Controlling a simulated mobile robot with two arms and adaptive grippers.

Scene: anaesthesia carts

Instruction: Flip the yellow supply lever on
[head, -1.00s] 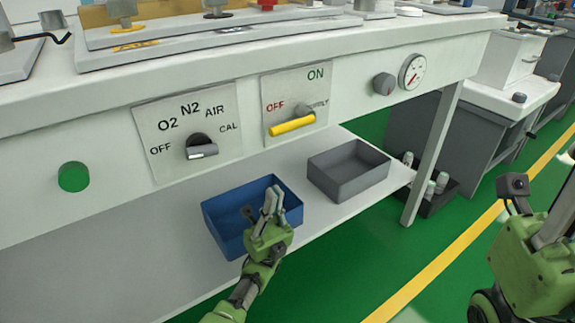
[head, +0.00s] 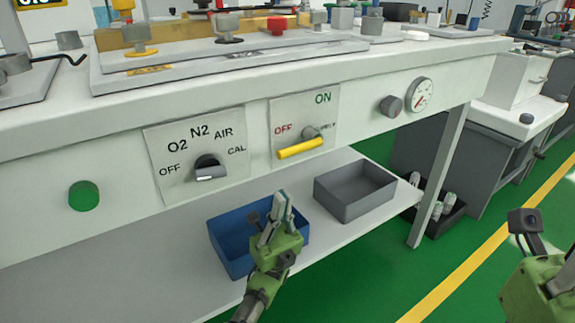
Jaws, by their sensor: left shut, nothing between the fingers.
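The yellow supply lever (head: 300,149) sits on a white panel (head: 304,115) on the bench front, marked OFF at left and ON at top. The lever lies nearly level, its left end below the OFF mark, its right end below the partly covered SUPPLY label. My left gripper (head: 280,200) is shut and empty, below the lever and apart from it, in front of the blue bin. My right arm (head: 540,285) shows at the lower right edge; its fingers are out of view.
Left of the lever is a gas selector knob (head: 209,170) on its own panel. A gauge (head: 419,95) and a grey knob (head: 391,106) are at right. A blue bin (head: 228,245) and a grey bin (head: 352,200) stand on the lower shelf.

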